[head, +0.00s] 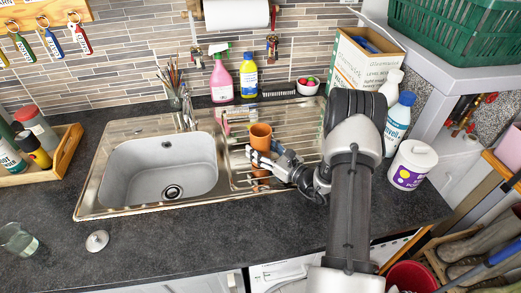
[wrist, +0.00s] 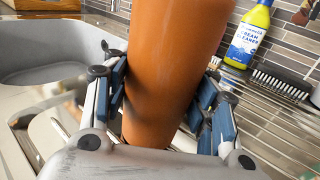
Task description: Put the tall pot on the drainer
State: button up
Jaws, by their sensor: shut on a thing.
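The tall pot (head: 261,134) is an orange-brown, terracotta-coloured cylinder, seen upright over the drainer in the head view. It fills the middle of the wrist view (wrist: 170,70). My gripper (head: 265,162) is shut on the pot, with blue finger pads on both sides of it in the wrist view (wrist: 163,105). The drainer (head: 300,146) is the ribbed metal part of the sink unit, right of the basin. My fingers hide part of the pot, and I cannot tell whether its base touches the drainer.
The sink basin (head: 158,165) is left of the drainer. White bottles (head: 398,122) and a white tub (head: 411,165) stand to the right.

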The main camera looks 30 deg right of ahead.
jog(key=shift+r, duration=0.15)
jog(key=o, duration=1.2)
jog(key=shift+f, duration=0.2)
